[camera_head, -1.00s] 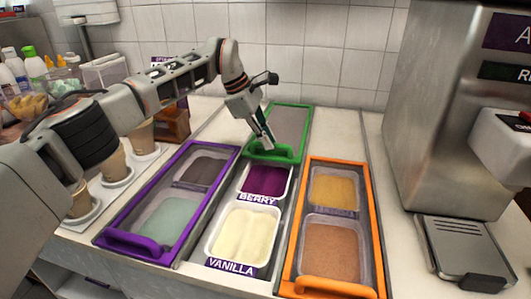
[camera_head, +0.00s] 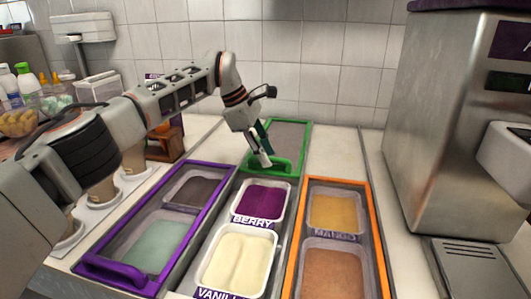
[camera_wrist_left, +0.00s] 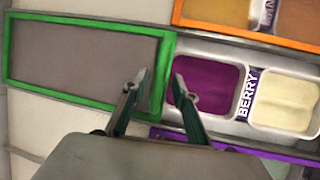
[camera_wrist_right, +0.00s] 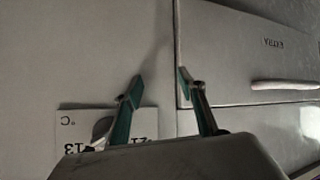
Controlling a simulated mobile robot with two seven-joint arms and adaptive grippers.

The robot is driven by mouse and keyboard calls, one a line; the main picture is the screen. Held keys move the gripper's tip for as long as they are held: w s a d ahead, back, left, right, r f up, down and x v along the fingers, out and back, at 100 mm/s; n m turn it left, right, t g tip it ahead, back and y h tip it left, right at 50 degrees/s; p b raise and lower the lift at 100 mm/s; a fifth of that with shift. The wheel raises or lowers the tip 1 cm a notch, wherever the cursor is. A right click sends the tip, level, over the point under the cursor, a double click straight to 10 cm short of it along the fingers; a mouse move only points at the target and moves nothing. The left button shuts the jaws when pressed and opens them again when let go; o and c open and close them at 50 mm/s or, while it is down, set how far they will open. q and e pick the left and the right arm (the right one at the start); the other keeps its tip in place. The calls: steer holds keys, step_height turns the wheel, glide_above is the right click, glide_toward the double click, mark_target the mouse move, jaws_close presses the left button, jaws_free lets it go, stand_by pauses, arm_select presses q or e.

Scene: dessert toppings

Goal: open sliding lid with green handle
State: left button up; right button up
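The green-framed sliding lid (camera_head: 292,136) with its green handle (camera_head: 285,166) lies at the back of the middle channel, behind the berry tub (camera_head: 262,201). The berry and vanilla (camera_head: 238,262) tubs in front are uncovered. My left gripper (camera_head: 263,160) is down at the handle end of the lid. In the left wrist view its fingers (camera_wrist_left: 160,82) are apart, on either side of the lid's green end (camera_wrist_left: 163,72); whether they touch it I cannot tell. My right gripper (camera_wrist_right: 158,84) is open and empty, facing grey panels.
A purple-framed lid (camera_head: 168,213) covers the left channel and an orange-framed lid (camera_head: 371,240) the right one. Cups in holders stand at left, partly behind my left arm. A metal machine (camera_head: 440,130) stands at right; a tiled wall (camera_head: 320,80) closes the back.

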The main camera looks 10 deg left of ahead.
arm_select(q)
steer(key=v, duration=1.2)
steer(key=shift+a, duration=0.1)
